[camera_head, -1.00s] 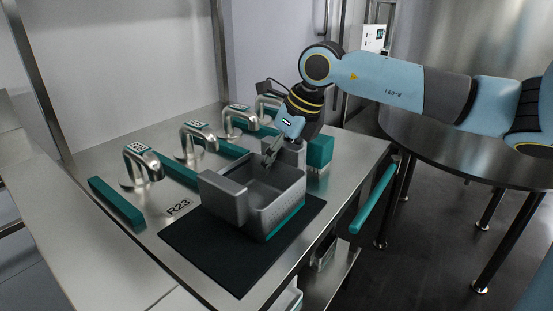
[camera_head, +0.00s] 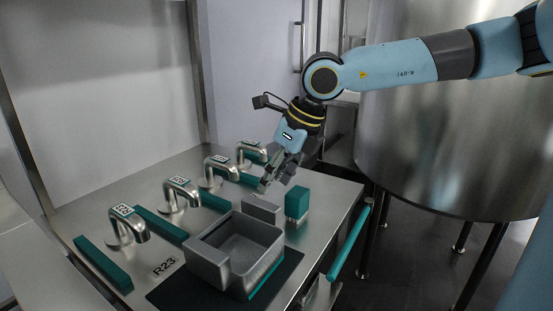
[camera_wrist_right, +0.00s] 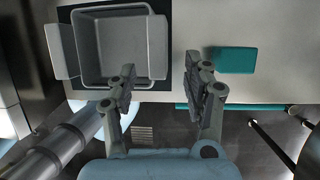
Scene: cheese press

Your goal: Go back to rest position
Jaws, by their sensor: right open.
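My right gripper (camera_head: 272,182) hangs open and empty above the far side of the steel counter (camera_head: 225,168), behind a grey box (camera_head: 280,262). The box is open-topped and stands on a black mat (camera_head: 185,292). Grey blocks sit at the box's near left side (camera_head: 208,266) and far side (camera_head: 262,207). In the right wrist view the two fingers (camera_wrist_right: 160,75) are spread apart, with the box (camera_wrist_right: 108,16) seen beyond them to the left. My left gripper is not in view.
A teal block (camera_head: 297,202) stands right of the far grey block. Several metal taps (camera_head: 181,190) and teal bars (camera_head: 104,262) line the counter's left side. A teal rail (camera_head: 350,238) runs along its right edge. A large steel tank (camera_head: 450,120) stands at the right.

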